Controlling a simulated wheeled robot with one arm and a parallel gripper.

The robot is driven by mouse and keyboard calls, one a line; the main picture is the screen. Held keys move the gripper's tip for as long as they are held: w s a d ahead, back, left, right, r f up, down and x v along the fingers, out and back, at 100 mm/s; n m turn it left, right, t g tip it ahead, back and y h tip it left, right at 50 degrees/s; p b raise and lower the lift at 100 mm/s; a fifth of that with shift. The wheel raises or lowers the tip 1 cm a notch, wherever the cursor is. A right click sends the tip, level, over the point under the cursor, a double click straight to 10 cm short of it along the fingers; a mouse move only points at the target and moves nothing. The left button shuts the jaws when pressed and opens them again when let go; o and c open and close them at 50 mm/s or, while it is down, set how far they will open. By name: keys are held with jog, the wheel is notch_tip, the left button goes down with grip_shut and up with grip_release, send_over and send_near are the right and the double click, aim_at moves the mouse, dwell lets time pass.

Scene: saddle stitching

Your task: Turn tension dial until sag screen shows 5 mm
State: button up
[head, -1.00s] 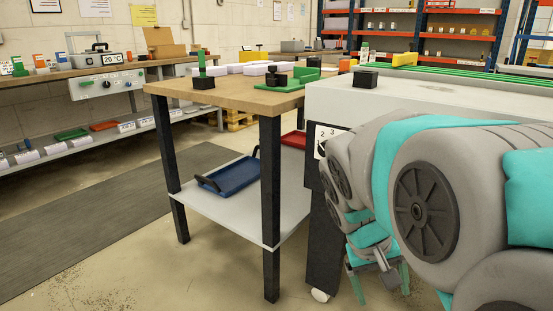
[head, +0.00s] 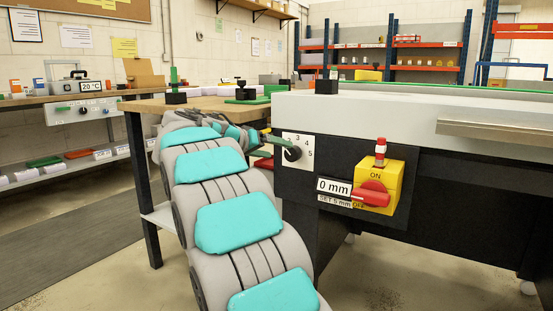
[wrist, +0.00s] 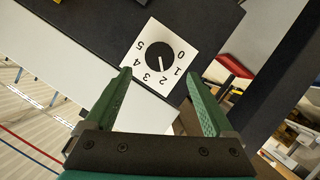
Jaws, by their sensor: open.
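The tension dial is a black knob (wrist: 160,56) on a white plate (wrist: 137,57) numbered 0 to 5. In the wrist view its white mark points towards the 1 and 2. In the head view the knob (head: 292,154) is on the dark front of the machine. The sag screen (head: 333,186) reads 0 mm. A label (head: 340,201) below it starts with SET; its figure is too small to read surely. My gripper (wrist: 158,75) is open and empty, its green fingers spread before the plate, apart from the knob. In the head view my gripper (head: 264,135) is left of the dial, partly hidden.
A yellow switch box (head: 381,178) with a red handle (head: 372,194) and a red-topped post stands right of the screen. The machine's pale top (head: 390,114) overhangs the panel. A wooden table (head: 150,105) stands to the left.

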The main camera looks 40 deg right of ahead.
aim_at(288, 154)
jog(key=x, duration=0.7)
jog(key=shift+s+d+f, duration=0.1)
jog(key=shift+d+f, duration=0.1)
jog(key=shift+d, duration=0.05)
jog(key=shift+c, duration=0.3)
jog(key=c, duration=1.3)
jog(key=n+g+p, duration=0.1)
jog(key=n, duration=0.1)
jog(key=n+g+h, duration=0.1)
jog(key=shift+n+h+p, duration=0.3)
jog(key=shift+n+p, duration=0.1)
jog(key=shift+a+f+n+g+h+p, duration=0.1)
jog(key=shift+n+g+h+p, duration=0.2)
jog(key=shift+n+h+p, duration=0.8)
jog(key=shift+n+y, duration=0.4)
jog(key=shift+y, duration=0.1)
